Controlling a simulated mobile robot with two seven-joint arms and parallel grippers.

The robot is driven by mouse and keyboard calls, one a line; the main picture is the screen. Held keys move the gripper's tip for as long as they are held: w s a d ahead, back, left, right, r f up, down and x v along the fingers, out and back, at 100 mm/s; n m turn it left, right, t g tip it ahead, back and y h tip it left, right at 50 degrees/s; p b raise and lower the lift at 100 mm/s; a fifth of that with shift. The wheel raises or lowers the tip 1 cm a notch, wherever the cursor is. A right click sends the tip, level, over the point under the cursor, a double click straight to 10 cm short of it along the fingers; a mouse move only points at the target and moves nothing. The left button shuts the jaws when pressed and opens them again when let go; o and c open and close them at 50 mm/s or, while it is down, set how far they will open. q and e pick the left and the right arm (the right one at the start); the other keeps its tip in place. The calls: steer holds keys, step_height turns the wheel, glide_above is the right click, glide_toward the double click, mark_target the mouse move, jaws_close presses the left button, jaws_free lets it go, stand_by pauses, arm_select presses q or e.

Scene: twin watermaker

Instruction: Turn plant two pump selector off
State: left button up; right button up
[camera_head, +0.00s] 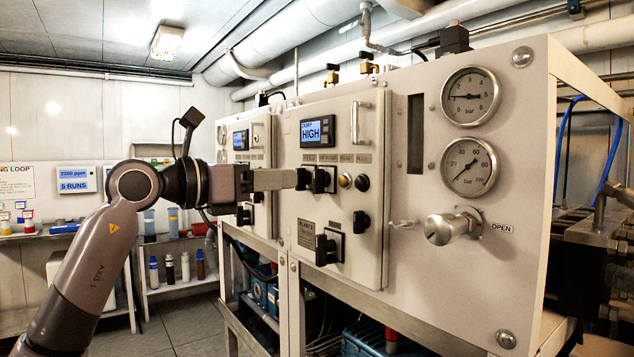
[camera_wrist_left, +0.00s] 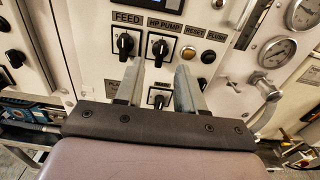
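The plant two panel (camera_head: 340,120) carries a row of black selectors. In the left wrist view, the HP PUMP selector (camera_wrist_left: 159,46) is a black knob with a white mark, beside the FEED selector (camera_wrist_left: 124,43). The pump selector also shows in the head view (camera_head: 322,180); its exact setting is hard to read. My left gripper (camera_wrist_left: 160,68) is open and empty, its two fingers spread below the HP PUMP selector in the wrist view. In the head view the gripper (camera_head: 294,179) points at the selectors, its tips close to the FEED knob. Contact cannot be told. My right gripper is not in view.
An amber button (camera_wrist_left: 188,53) and a black button (camera_wrist_left: 208,57) sit right of the selectors. A MAIN switch (camera_head: 327,250) and another black knob (camera_head: 361,222) stick out below. A door handle (camera_head: 355,123) and a valve knob (camera_head: 452,227) protrude farther right.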

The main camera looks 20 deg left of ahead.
mark_target(314, 176)
arm_select(q)
steer(key=shift+p+x, duration=0.75)
steer(key=shift+x, duration=2.7)
steer(key=shift+s+d, duration=0.1)
jaws_close()
